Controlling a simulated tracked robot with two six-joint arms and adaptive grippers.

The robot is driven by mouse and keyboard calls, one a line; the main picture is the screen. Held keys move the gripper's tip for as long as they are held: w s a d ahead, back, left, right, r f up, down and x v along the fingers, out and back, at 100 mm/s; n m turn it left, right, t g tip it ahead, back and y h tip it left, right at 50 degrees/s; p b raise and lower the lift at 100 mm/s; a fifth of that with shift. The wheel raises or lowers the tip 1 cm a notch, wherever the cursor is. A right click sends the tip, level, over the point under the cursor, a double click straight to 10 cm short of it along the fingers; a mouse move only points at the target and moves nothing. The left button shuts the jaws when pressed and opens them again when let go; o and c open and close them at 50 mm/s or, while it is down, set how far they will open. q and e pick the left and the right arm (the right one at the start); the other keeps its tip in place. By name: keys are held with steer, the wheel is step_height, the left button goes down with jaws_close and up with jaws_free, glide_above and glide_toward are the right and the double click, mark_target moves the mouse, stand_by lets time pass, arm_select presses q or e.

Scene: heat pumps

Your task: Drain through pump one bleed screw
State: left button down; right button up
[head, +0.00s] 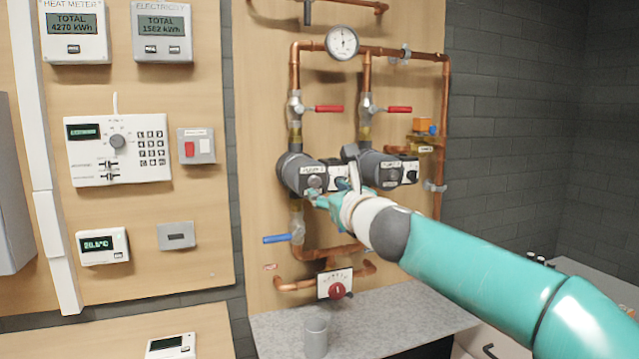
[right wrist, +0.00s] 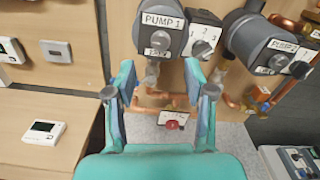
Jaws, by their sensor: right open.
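Pump one (head: 294,172) is a dark grey round pump on the left copper pipe. In the right wrist view, pump one (right wrist: 150,15) carries the label "PUMP 1". The bleed screw (right wrist: 160,39) appears as a round, light grey disc on its front face. My right gripper (head: 328,198) is just in front of and below pump one in the head view. In the right wrist view its two fingers (right wrist: 160,78) are apart with nothing between them, pointing toward the pump's lower front. I cannot tell whether a fingertip touches it. My left gripper is not in view.
Pump two (head: 377,167) sits to the right, partly behind my right gripper. Red-handled valves (head: 328,108) are above and a blue-handled valve (head: 277,239) below. A red knob (head: 337,290) is on a lower plate. A grey cup (head: 316,338) stands on the grey counter (head: 400,325).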

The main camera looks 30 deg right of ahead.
mark_target(316, 184)
steer(key=p+x, duration=0.2)
steer(key=x, duration=0.5)
steer(key=shift+s, duration=0.1)
steer(key=c, duration=1)
steer(key=shift+d, duration=0.15)
jaws_close()
